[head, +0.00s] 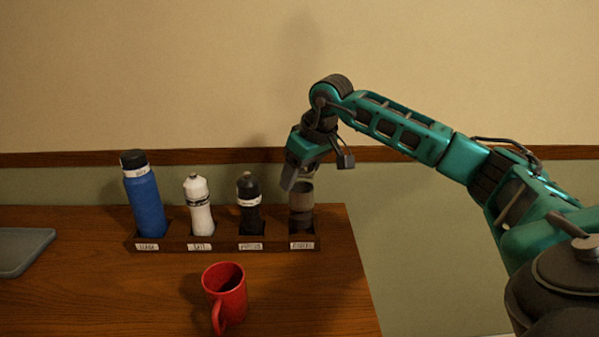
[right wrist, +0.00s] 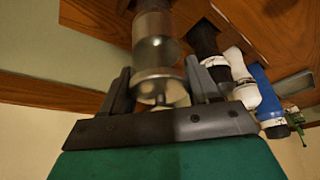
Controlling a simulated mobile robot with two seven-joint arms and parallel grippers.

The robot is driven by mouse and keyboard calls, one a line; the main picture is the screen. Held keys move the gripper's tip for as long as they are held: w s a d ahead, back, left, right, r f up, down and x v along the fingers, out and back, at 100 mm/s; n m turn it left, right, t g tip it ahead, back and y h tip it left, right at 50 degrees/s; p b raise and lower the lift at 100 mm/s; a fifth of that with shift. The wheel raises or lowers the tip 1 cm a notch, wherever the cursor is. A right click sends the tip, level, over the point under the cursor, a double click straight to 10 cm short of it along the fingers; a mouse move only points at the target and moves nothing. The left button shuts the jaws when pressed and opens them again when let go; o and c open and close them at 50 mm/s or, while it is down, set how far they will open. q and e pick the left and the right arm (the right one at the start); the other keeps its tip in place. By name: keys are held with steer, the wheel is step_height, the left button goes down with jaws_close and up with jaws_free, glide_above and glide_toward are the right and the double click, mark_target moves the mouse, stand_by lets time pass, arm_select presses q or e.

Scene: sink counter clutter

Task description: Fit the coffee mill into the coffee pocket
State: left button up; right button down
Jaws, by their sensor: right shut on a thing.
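The coffee mill (head: 301,196) is a grey and dark cylinder at the right-hand pocket of the wooden rack (head: 223,243). It looks upright, its lower end at the coffee pocket's opening; I cannot tell how deep it sits. The pocket's front label (head: 302,245) is small and blurred. My right gripper (head: 305,175) is shut on the mill's top from above. In the right wrist view the mill (right wrist: 156,45) stands between the two fingers (right wrist: 160,88), with its metal cap close to the palm. My left gripper is out of view.
A blue bottle (head: 144,200), a white shaker (head: 199,208) and a black shaker (head: 249,207) stand in the rack's other pockets. A red mug (head: 226,295) is in front. A grey tray (head: 22,250) lies far left. The table's right edge is close to the rack.

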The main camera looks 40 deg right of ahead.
mark_target(299, 187)
steer(key=shift+f+b, duration=0.7)
steer(key=shift+f, duration=0.45)
steer(key=shift+f+b, duration=0.35)
steer(key=shift+f, duration=0.15)
steer(key=shift+c, duration=0.9)
jaws_free()
steer(key=p+v, duration=0.1)
steer(key=v, duration=1.2)
steer(key=shift+f, duration=0.1)
